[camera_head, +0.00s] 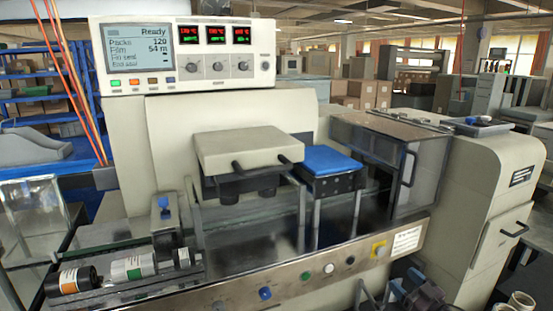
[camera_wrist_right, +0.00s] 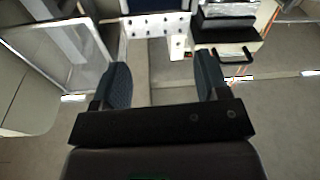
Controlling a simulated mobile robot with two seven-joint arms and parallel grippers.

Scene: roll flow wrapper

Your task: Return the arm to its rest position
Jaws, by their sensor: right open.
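My right gripper (camera_head: 406,282) is low at the bottom right of the head view, in front of the wrapper machine (camera_head: 470,220) and apart from its front panel. In the right wrist view my right gripper (camera_wrist_right: 163,82) has its two dark padded fingers wide apart, with nothing between them. Beyond the fingers, the wrist view shows a pale perforated plate (camera_wrist_right: 155,25) and a dark block with a black handle. My left gripper is in neither view.
The machine's front panel (camera_head: 330,268) carries several buttons. A clear guard door (camera_head: 425,175) with a handle is at right. A black roll (camera_head: 72,280) and a white roll (camera_head: 133,268) lie at lower left. Jars (camera_head: 518,302) stand at the bottom right.

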